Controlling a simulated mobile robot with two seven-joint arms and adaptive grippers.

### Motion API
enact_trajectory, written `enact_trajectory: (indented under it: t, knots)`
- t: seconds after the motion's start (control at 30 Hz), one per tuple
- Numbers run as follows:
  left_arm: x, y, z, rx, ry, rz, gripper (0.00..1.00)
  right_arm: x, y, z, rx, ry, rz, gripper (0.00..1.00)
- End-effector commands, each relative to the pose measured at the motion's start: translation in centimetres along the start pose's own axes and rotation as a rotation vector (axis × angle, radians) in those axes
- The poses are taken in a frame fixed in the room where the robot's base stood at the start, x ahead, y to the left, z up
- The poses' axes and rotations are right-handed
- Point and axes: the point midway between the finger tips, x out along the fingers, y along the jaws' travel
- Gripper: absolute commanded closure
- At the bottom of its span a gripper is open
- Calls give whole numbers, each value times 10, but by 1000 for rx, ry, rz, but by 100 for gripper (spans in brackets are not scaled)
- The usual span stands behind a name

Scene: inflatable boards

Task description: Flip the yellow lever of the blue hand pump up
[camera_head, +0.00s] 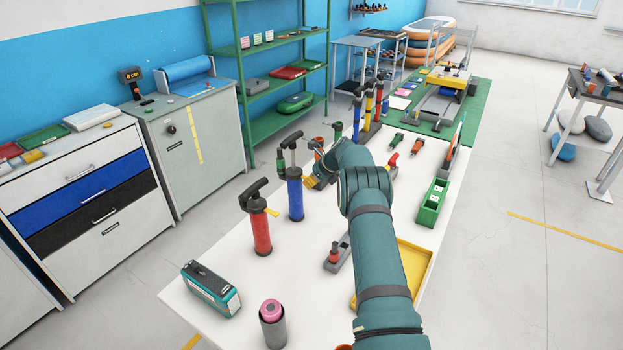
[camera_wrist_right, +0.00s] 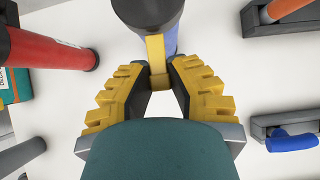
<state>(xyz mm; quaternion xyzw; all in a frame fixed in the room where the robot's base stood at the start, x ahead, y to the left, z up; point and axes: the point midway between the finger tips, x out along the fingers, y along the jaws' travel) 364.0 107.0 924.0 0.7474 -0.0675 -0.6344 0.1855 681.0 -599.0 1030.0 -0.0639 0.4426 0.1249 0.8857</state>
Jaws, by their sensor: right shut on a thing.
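The blue hand pump (camera_head: 295,198) stands upright on the white table, with a dark handle on top. It also shows in the right wrist view (camera_wrist_right: 170,42), partly hidden by its dark top. Its yellow lever (camera_wrist_right: 155,50) points toward my right gripper (camera_wrist_right: 157,82) in the wrist view. The gripper's yellow ridged fingers are closed on the lever's end from both sides. In the head view my right gripper (camera_head: 311,182) is just right of the pump, and the lever is not clearly visible. My left gripper is not in view.
A red hand pump (camera_head: 261,228) stands close to the left. A teal box (camera_head: 211,288) and a grey cup with a pink item (camera_head: 272,322) are at the table's near end. A yellow tray (camera_head: 425,262) and a green box (camera_head: 432,203) lie right of my arm. More pumps stand behind.

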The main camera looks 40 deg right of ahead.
Motion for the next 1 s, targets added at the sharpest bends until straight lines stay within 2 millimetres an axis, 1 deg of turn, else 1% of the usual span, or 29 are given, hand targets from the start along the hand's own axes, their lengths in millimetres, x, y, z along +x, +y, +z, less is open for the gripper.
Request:
enact_trajectory:
  t: [0.13,0.33,0.87,0.9,0.93,0.97,1.0]
  knots:
    - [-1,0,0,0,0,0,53,-1,1,2,-2,67,1,100]
    - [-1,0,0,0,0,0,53,-2,0,2,1,119,1,100]
    - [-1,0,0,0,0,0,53,-2,1,2,2,138,3,100]
    - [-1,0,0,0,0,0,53,-2,1,2,2,137,3,67]
    - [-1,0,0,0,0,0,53,-2,1,2,2,137,3,56]
    - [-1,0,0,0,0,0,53,-2,1,2,2,137,3,50]
    - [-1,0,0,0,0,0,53,-2,1,2,2,137,3,50]
